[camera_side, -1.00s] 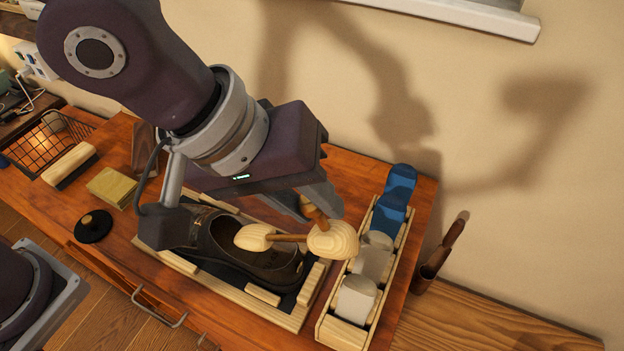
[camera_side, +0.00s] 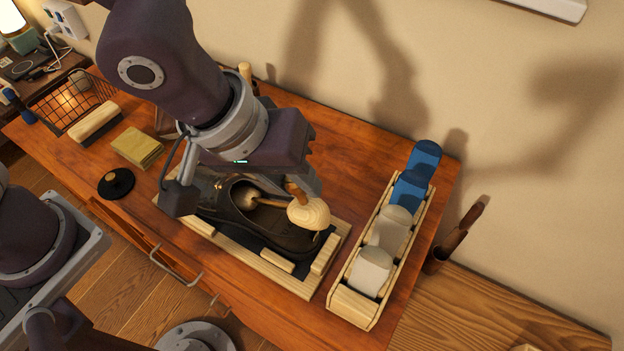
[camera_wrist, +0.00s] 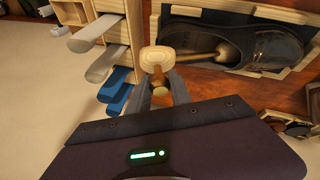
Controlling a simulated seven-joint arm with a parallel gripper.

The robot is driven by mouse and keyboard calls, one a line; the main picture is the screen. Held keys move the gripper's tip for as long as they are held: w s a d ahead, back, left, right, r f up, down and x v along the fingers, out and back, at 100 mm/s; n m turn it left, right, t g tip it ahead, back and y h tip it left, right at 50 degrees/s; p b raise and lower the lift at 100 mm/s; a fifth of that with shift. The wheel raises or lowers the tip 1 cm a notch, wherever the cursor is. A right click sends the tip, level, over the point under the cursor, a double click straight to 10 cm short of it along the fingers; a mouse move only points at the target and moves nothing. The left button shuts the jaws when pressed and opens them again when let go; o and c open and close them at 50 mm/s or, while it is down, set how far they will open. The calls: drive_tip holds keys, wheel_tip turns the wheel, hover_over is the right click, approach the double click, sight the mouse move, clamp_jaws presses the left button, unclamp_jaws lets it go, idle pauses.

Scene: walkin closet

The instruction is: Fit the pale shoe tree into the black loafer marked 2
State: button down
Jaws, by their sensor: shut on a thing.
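The pale shoe tree (camera_side: 308,214) has a rounded wooden heel block, a thin rod and a smaller toe piece. My gripper (camera_side: 298,187) is shut on the knob of its heel block, which the wrist view (camera_wrist: 158,60) shows between the fingers. The black loafer (camera_side: 283,236) lies in a wood-edged frame, its opening facing up. The toe piece (camera_wrist: 228,52) is at or inside the opening; its depth is unclear. The heel block sits above the heel end, tilted. I cannot read a number on the loafer; my gripper hides part of its toe end.
The wooden frame (camera_side: 250,267) surrounds the loafer. A slatted rack (camera_side: 352,304) with grey and blue rounded pieces stands close on the right. A black round lid (camera_side: 116,184), yellow cloths (camera_side: 137,147), a brush (camera_side: 95,122) and a wire basket (camera_side: 62,108) lie left.

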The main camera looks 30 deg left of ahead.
sight(288, 207)
drive_tip(key=shift+a+f, duration=0.1)
drive_tip(key=shift+a, duration=1.1)
drive_tip(key=shift+s+a+f+y, duration=0.15)
drive_tip(key=shift+a+f+y, duration=0.25)
drive_tip(key=shift+f, duration=0.1)
drive_tip(key=shift+f+y, duration=0.3)
drive_tip(key=shift+f, duration=0.15)
drive_tip(key=shift+d+f+m+y, duration=0.15)
drive_tip(key=shift+d+f+y, duration=0.2)
drive_tip(key=shift+f, duration=0.25)
drive_tip(key=shift+d+f+m+y, duration=0.1)
drive_tip(key=shift+d+f+y, duration=0.25)
drive_tip(key=shift+f, duration=0.3)
drive_tip(key=shift+d+f+m+y, duration=0.15)
drive_tip(key=shift+d+f+y, duration=0.1)
drive_tip(key=shift+f+y, duration=0.25)
drive_tip(key=shift+f, duration=0.1)
